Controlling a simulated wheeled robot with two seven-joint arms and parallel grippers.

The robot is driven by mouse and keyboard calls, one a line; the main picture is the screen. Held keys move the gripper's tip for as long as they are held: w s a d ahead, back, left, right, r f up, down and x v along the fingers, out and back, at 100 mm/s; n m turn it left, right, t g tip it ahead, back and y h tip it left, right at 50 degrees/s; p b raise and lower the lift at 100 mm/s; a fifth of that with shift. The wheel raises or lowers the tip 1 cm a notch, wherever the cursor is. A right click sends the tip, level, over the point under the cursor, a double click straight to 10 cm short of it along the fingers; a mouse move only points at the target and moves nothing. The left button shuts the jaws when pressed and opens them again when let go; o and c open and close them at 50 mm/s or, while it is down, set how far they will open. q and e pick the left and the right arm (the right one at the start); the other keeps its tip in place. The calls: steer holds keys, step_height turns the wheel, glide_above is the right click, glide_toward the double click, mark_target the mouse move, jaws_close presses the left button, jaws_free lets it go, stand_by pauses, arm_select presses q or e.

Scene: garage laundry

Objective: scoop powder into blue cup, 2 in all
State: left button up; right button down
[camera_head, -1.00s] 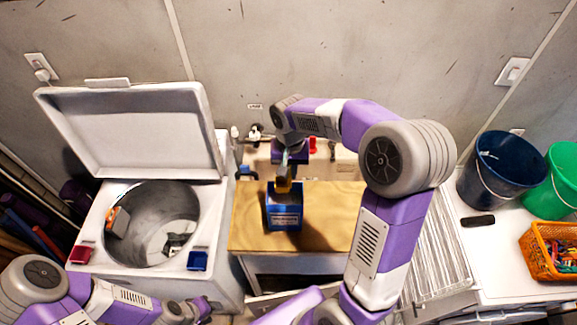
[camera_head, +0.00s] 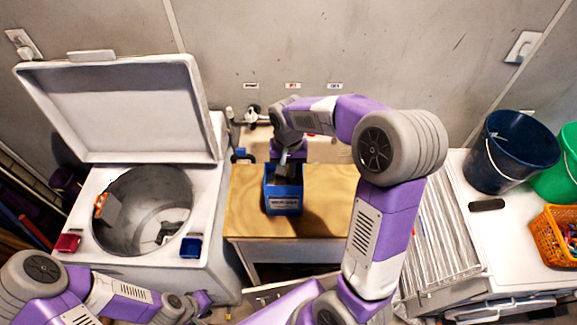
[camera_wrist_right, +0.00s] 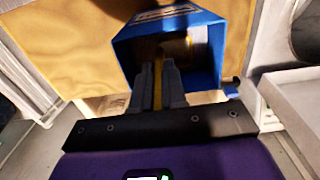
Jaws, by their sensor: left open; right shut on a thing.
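The powder box is a blue open-topped box (camera_head: 284,204) with a white label, standing upright on the wooden top; it also shows in the right wrist view (camera_wrist_right: 215,40). My right gripper (camera_head: 284,164) is over its opening, shut on a thin yellow scoop handle (camera_wrist_right: 158,84). The handle runs into the box, and the scoop's bowl and the powder level are hidden. A small blue cup (camera_head: 190,247) stands on the front right corner of the white washer; its contents are not visible. My left gripper (camera_head: 195,304) is open and empty, low in front of the washer.
The top-loading washer (camera_head: 77,215) has its lid (camera_head: 120,105) raised and its drum open. A red cup (camera_head: 67,244) stands at its front left. The wooden top (camera_head: 340,205) is clear around the box. Buckets (camera_head: 500,150) and an orange basket (camera_head: 552,240) stand at right.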

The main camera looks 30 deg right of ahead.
steer(key=shift+f+b, duration=1)
steer(key=shift+f, duration=0.45)
stand_by(0.3)
steer(key=shift+r, duration=0.15)
stand_by(0.6)
step_height(320, 180, up, 14)
steer(key=p, duration=1.1)
